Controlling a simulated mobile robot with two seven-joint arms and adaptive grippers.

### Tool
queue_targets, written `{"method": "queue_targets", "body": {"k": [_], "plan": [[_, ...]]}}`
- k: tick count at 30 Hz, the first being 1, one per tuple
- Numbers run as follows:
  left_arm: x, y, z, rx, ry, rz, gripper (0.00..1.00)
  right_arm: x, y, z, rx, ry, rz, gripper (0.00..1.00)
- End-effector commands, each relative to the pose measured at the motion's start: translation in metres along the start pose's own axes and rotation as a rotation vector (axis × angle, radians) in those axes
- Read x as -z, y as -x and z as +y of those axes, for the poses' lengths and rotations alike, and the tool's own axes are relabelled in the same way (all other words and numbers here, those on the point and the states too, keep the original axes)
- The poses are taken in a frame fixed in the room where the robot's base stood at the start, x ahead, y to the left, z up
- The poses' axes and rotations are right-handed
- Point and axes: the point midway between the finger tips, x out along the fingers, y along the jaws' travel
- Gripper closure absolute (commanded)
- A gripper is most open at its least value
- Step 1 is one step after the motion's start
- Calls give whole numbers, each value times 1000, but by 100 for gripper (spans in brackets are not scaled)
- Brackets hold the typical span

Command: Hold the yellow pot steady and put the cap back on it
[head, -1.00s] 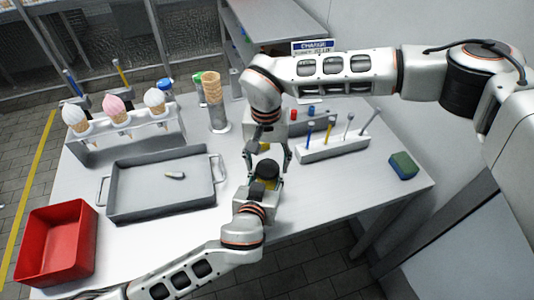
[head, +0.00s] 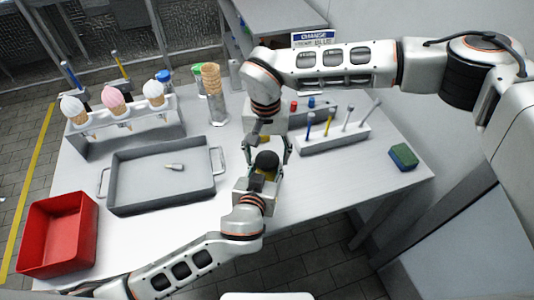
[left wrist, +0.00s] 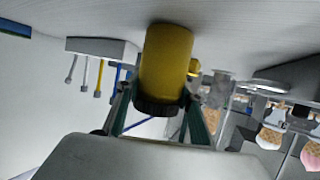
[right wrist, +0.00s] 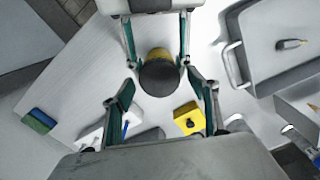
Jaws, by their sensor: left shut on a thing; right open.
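The yellow pot (left wrist: 166,58) is a cylinder held between the fingers of my left gripper (left wrist: 160,106). The black cap (head: 266,160) sits on the pot's top end; it also shows in the left wrist view (left wrist: 157,108) and from above in the right wrist view (right wrist: 160,78). I cannot tell whether it is fully seated. My right gripper (right wrist: 164,90) is open, its fingers on either side of the cap and apart from it as far as I can see. In the head view the left gripper hides most of the pot.
A yellow block with a dark piece (right wrist: 190,118) stands close by. A grey tray (head: 118,190), a red bin (head: 35,265) and a cone rack (head: 150,145) are on the left. A tool holder (head: 318,150) and a green-blue sponge (head: 403,157) are on the right.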

Motion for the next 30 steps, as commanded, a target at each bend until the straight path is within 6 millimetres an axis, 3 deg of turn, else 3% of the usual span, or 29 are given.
{"method": "queue_targets", "body": {"k": [5, 15, 22, 25, 30], "plan": [[0, 0, 0, -1, 1, -1, 100, 0, 7, 0, 0, 0, 1, 41], [0, 0, 0, -1, 1, -1, 100, 0, 44, 0, -1, 0, 1, 41], [0, 0, 0, -1, 1, -1, 100, 0, 45, 0, 0, 0, 0, 41], [0, 0, 0, -1, 1, -1, 100, 0, 45, 0, 0, 0, 0, 21], [0, 0, 0, -1, 1, -1, 100, 0, 45, 0, 0, 0, 0, 21]]}}
